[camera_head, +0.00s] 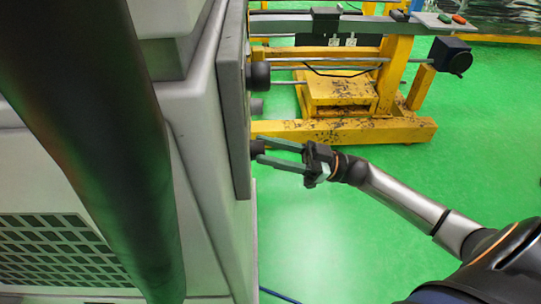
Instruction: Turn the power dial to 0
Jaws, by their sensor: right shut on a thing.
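The power dial (257,149) is a dark round knob low on the right-facing panel (233,100) of a grey machine cabinet. I see it from the side, so its pointer and markings are hidden. My right gripper (261,151) reaches in from the right and is shut on this knob, with one finger above and one below in the picture. My left gripper is not in view.
Two more dark knobs (259,75) stick out from the same panel above the dial. The grey cabinet (205,140) fills the left. A yellow machine frame (345,130) stands behind my gripper. Green floor lies open below my right arm.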

